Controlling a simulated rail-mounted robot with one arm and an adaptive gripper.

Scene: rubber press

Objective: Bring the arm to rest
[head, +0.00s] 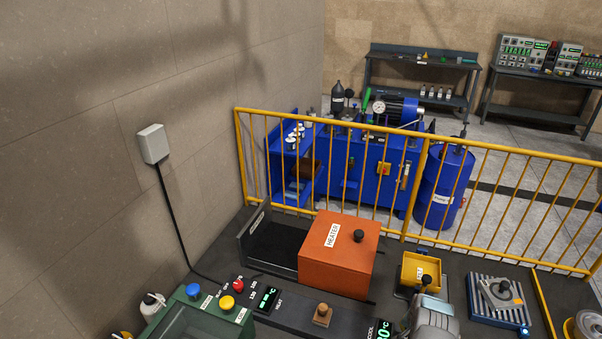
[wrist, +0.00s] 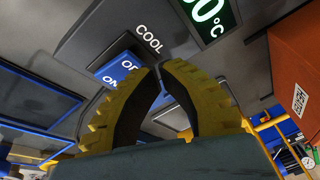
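My gripper (wrist: 160,72) shows in the wrist view as two curved yellow fingers with dark inner pads. The fingers arch toward each other and their tips come together. Nothing is held between them. Behind the tips is a blue switch (wrist: 124,68) marked ON, beside the COOL lettering and a green temperature display (wrist: 212,18). I cannot tell how far the fingertips are from that panel. I cannot make out the gripper in the head view.
In the head view, the orange heater box (head: 338,250) stands on the dark bench. A yellow box (head: 423,270) and a grey-blue slotted plate (head: 498,300) are to its right. A green button console (head: 200,318) is at front left. A yellow railing (head: 470,145) runs behind.

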